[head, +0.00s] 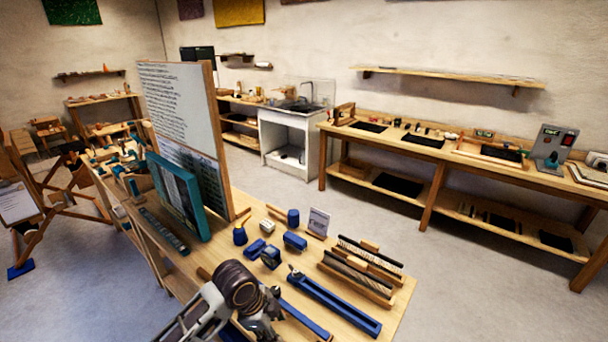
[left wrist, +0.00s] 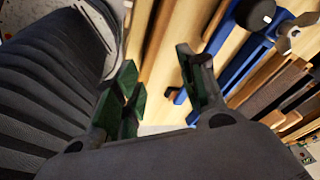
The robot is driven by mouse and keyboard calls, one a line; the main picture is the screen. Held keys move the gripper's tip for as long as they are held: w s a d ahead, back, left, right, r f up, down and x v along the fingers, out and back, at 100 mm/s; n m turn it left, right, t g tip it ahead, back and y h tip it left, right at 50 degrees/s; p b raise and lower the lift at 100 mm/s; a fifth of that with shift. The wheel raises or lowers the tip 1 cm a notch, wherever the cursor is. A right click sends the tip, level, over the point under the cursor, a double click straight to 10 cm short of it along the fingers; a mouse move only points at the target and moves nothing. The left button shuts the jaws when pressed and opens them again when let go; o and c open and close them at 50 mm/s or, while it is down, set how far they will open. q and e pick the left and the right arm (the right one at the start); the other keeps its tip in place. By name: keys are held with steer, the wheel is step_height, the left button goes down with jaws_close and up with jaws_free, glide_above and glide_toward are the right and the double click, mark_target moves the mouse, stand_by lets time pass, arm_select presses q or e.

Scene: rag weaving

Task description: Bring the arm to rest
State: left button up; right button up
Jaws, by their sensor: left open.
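My left arm (head: 235,295) comes in at the bottom of the head view, over the near part of the wooden table (head: 398,318). My left gripper (left wrist: 160,80) shows in the left wrist view with its green-padded fingers apart and nothing between them. It is over or beside the table, close to a long blue tool (left wrist: 242,55); I cannot tell whether it touches anything. In the head view, my arm hides part of the table beneath it. My right gripper is in neither view.
A long blue tray (head: 335,304), a slotted wooden rack (head: 358,275) and several small blue tools (head: 270,257) lie on the table near my arm. A tall white board (head: 185,110) and a teal frame (head: 180,197) stand behind. Open floor (head: 470,260) lies to the right.

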arm_select(q)
steer(key=s+n, duration=0.2)
steer(key=shift+f+n+t, duration=0.25)
steer(key=shift+n+t, duration=0.05)
steer(key=s+a+f+n+t+y, duration=0.2)
steer(key=s+a+f+n+y, duration=0.1)
steer(key=s+a+n, duration=0.95)
step_height(320, 180, down, 33)
steer(key=a+n+g, duration=0.1)
steer(key=a+g, duration=0.1)
steer(key=s+a+f, duration=0.2)
steer(key=s+f, duration=0.7)
steer(key=s, duration=0.2)
steer(key=s+a+f, duration=0.3)
steer(key=s+f, duration=0.7)
steer(key=s, duration=0.1)
steer(key=shift+s+f+g, duration=0.25)
steer(key=shift+s+g, duration=0.05)
steer(key=shift+g, duration=0.1)
steer(key=shift+a, duration=0.15)
